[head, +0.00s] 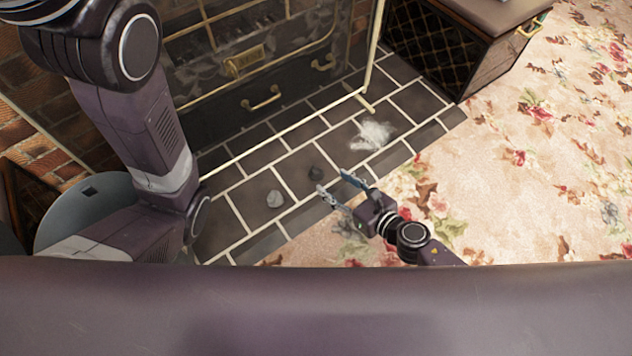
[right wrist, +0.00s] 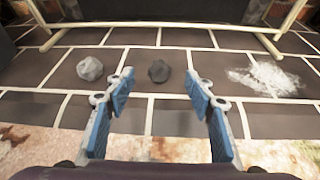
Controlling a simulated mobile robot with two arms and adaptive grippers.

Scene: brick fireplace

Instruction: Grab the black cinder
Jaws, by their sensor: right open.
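The black cinder (head: 316,173) is a small dark lump on the dark hearth tiles. In the right wrist view the black cinder (right wrist: 159,71) lies ahead of my fingers, near the middle of the gap between them. My right gripper (head: 334,184) is open and empty, just to the right of the cinder and apart from it. Its blue-padded fingers (right wrist: 161,88) also show in the right wrist view. My left arm crosses the left side of the head view, but its gripper is not visible.
A grey lump (head: 275,199) lies left of the cinder. White ash (head: 373,135) is spread to its right. The fireplace screen (head: 255,65) and its brass rail stand behind. A dark cabinet (head: 440,45) is at the back right. Flowered carpet (head: 540,170) covers the right side.

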